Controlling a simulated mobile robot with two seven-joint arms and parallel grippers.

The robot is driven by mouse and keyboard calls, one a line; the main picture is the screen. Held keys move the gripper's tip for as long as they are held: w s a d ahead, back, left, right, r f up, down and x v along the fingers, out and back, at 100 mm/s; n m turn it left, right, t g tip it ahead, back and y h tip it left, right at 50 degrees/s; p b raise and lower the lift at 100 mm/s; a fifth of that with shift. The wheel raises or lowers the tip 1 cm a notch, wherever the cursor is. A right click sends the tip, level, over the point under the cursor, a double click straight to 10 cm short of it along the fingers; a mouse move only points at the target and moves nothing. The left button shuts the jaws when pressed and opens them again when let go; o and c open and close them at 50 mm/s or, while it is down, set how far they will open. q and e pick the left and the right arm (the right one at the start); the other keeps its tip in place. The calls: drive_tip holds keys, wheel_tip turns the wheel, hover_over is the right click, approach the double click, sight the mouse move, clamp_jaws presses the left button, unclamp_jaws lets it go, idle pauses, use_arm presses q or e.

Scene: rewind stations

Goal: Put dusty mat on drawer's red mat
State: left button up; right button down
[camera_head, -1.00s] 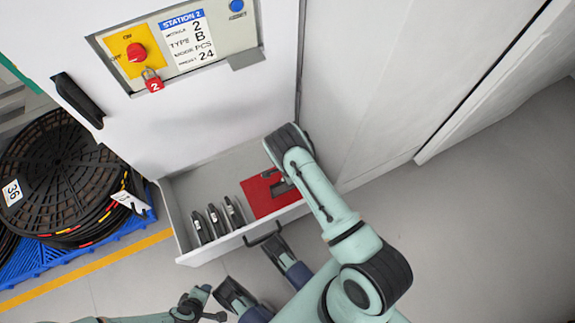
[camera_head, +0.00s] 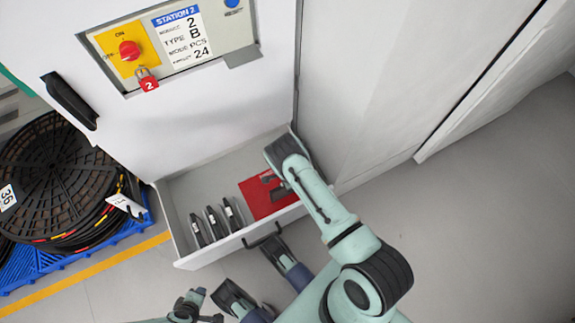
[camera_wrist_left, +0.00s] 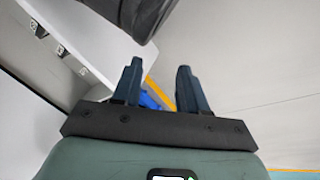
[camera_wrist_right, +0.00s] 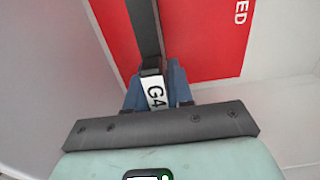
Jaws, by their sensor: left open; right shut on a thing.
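The red mat (camera_head: 258,199) lies flat in the right part of the open drawer (camera_head: 212,251). In the right wrist view the red mat (camera_wrist_right: 215,45) fills the top, with white letters "ED" partly showing. My right gripper (camera_wrist_right: 155,80) is shut on a narrow dark part (camera_wrist_right: 144,30) with a white "G4" label. The part is over the red mat; I cannot tell whether it touches. In the head view my right wrist hides much of this grip. My left gripper (camera_wrist_left: 155,80) is open and empty, outside the drawer. No separate dusty mat can be made out.
Several slim dark parts (camera_head: 215,221) with white labels stand in the drawer's left half. The drawer handle (camera_head: 262,236) sticks out in front. Black reels (camera_head: 60,180) on a blue pallet stand at the left. Floor at the right is clear.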

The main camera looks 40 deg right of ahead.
drive_tip(key=c, duration=1)
unclamp_jaws()
use_arm(q)
drive_tip(key=shift+s+f, duration=0.1)
use_arm(e)
drive_tip(key=shift+r, duration=0.1)
drive_tip(key=shift+w+r+p, duration=0.15)
drive_tip(key=shift+r+p, duration=0.35)
drive_tip(key=shift+r, duration=0.45)
use_arm(q)
drive_tip(key=s+d+r+g+p, duration=0.1)
drive_tip(key=s+d+r+p, duration=0.1)
drive_tip(key=s+d+r, duration=0.1)
drive_tip(key=shift+s+r+h+p, duration=0.4)
drive_tip(key=shift+s+r, duration=0.3)
drive_tip(key=shift+s, duration=0.05)
use_arm(e)
wheel_tip(320, 180, up, 10)
drive_tip(key=shift+r, duration=0.15)
use_arm(q)
drive_tip(key=shift+a, duration=0.1)
